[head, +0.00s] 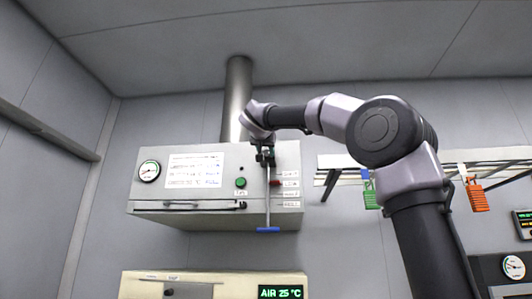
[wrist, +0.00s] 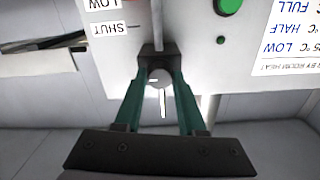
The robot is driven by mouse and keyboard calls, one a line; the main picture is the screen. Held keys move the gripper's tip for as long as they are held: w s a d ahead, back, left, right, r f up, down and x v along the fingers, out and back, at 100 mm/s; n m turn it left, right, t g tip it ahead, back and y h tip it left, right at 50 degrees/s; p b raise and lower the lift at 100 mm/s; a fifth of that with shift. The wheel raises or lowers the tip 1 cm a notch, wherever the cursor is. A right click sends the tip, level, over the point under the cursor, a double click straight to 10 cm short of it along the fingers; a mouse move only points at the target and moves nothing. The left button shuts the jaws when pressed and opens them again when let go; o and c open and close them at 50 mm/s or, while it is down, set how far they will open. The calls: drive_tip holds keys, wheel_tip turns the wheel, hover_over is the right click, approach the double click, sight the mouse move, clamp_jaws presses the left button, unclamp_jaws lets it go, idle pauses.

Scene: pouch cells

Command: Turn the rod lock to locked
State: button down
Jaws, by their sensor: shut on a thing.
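The wall box (head: 225,160) carries an upright grey rod (head: 268,205) with a blue handle (head: 268,230) at its lower end. My gripper (head: 265,157) is at the rod's top, in front of the box face. A thin pale bar (wrist: 163,104) extends from the knob. I cannot read a locked or unlocked mark.
The box also bears a gauge (head: 149,171), a text plate (head: 195,170) and a green button (head: 240,183). A rail at right holds a green padlock (head: 370,194) and an orange padlock (head: 476,195). A cream unit (head: 215,284) with a lit display stands below.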

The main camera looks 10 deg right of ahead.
drive_tip(key=n, duration=0.4)
drive_tip(key=shift+n, duration=0.4)
drive_tip(key=n, duration=0.4)
drive_tip(key=shift+n, duration=0.3)
drive_tip(key=n, duration=0.4)
drive_tip(key=shift+n, duration=2.3)
drive_tip(key=c, duration=0.5)
unclamp_jaws()
